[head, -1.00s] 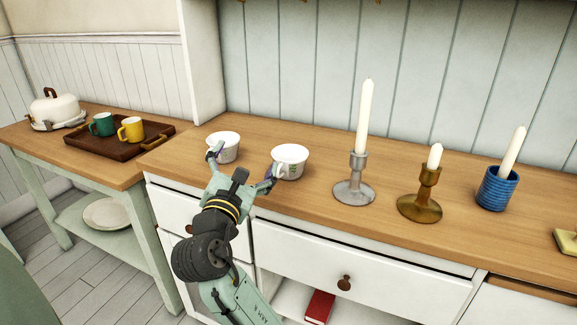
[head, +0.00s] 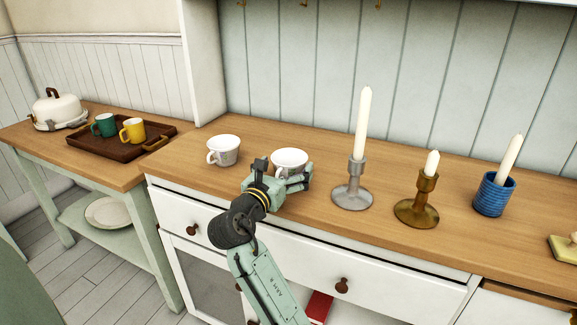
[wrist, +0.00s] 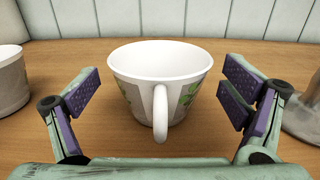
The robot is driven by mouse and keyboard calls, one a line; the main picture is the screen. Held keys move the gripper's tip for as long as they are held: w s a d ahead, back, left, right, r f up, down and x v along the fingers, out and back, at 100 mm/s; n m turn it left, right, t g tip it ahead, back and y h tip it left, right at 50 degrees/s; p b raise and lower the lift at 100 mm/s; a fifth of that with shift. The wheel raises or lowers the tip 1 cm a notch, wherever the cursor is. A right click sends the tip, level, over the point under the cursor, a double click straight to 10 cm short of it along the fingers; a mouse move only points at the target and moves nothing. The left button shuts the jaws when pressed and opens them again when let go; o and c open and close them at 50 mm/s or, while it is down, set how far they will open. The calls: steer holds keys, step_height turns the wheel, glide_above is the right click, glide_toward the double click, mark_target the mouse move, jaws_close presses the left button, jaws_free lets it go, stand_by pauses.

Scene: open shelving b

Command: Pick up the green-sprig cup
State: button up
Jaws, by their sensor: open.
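The green-sprig cup (wrist: 160,85) stands upright on the wooden counter, centred in the wrist view. It is white, with green leaves on its side and its handle turned towards my gripper. In the head view the cup (head: 290,160) is the right one of two white cups, its lower part hidden by my gripper. My gripper (wrist: 160,97) is open, with one purple-padded finger on each side of the cup and gaps between pads and cup. In the head view my gripper (head: 284,176) is low at the cup's front.
Another white cup (head: 223,150) stands to the left; its edge shows in the wrist view (wrist: 10,80). A silver candlestick (head: 352,193) stands close on the right, then a brass one (head: 418,208) and a blue holder (head: 494,195). The counter (head: 320,130) behind is clear.

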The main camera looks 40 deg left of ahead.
steer(key=shift+x, duration=0.95)
steer(key=shift+c, duration=0.3)
steer(key=c, duration=1.2)
